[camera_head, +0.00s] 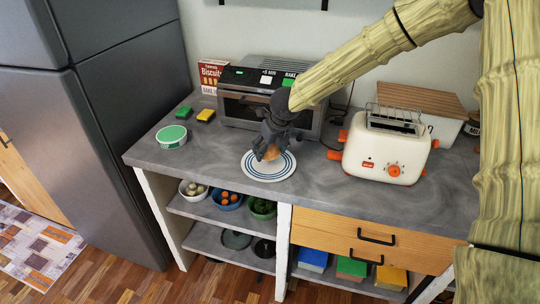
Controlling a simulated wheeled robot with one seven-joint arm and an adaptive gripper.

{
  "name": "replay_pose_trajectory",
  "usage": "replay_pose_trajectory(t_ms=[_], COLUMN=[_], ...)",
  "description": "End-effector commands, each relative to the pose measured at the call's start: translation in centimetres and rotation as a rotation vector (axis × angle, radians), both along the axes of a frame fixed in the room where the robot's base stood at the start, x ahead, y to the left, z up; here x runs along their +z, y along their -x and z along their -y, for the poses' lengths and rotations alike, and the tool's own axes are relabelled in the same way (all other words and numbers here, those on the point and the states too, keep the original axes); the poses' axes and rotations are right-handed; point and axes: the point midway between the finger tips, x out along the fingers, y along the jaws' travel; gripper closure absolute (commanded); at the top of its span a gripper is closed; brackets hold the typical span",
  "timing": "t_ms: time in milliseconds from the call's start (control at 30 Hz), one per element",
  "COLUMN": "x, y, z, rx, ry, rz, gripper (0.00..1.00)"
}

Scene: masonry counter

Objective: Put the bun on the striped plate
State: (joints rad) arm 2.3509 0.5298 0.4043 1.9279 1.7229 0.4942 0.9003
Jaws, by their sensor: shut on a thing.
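The bun (271,153) is brown and rounded, and it sits between the fingers of my gripper (267,147). My dark gripper points down and is shut on the bun, hiding part of it. The striped plate (266,174) is white with blue rings and lies on the grey counter. The bun and gripper are over the plate's back part in the head view. I cannot tell whether the bun touches the plate.
A cream toaster (383,150) with orange knobs stands right of the plate. A toaster oven (247,101) is behind. The counter (210,155) is clear left of the plate.

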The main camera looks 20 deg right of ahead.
Motion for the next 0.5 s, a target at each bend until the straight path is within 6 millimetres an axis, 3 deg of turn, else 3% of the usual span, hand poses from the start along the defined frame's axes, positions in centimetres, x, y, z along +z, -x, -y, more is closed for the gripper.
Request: replay_pose_trajectory(t_ms=[233, 500], x=[-3.2, -3.5], y=[0.0, -0.1], z=[0.0, 0.0], rx=[0.000, -0.001], ry=[0.003, 0.001], rz=[-0.002, 0.000], gripper=[0.55, 0.55])
